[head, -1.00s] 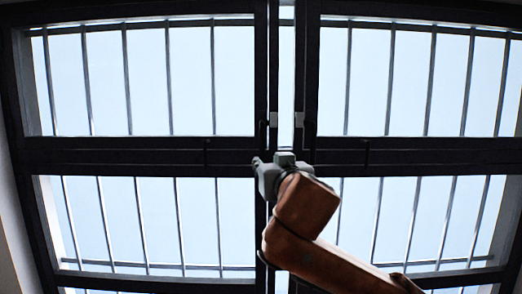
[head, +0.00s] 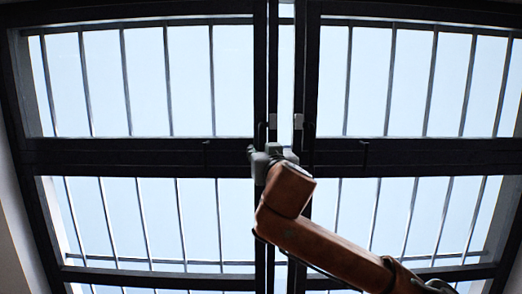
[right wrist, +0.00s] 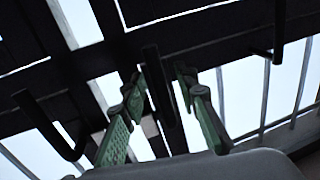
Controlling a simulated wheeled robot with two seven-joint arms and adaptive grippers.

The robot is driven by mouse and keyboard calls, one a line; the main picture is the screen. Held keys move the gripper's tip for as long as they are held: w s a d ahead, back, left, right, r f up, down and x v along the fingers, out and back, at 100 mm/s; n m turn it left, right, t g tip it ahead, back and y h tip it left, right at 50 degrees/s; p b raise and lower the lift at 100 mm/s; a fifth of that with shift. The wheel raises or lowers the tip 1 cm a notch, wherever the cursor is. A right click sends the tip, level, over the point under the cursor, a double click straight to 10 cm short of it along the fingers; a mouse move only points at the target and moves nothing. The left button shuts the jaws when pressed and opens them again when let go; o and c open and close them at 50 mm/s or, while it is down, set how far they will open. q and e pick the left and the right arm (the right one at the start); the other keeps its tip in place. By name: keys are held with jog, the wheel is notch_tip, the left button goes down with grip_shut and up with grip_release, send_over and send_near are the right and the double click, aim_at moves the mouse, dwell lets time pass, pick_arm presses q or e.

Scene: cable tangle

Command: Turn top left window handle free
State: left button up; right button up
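The top left window handle (head: 262,133) is a thin dark bar at the inner edge of the upper left window, beside a small grey block (head: 272,121). My right gripper (head: 258,152) is just below it in the head view. In the right wrist view, the right gripper (right wrist: 161,80) has its two green-grey fingers apart. A dark upright handle bar (right wrist: 158,88) shows between them; I cannot tell whether it touches them or how deep it sits. My left gripper is not in view.
A matching handle (head: 309,130) is on the upper right window, with another grey block (head: 298,121) beside it. A dark hooked bar (right wrist: 45,125) stands left of the fingers in the wrist view. Dark crossbeams (head: 120,155) and vertical bars surround the panes.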

jog(key=shift+c, duration=0.5)
grip_shut()
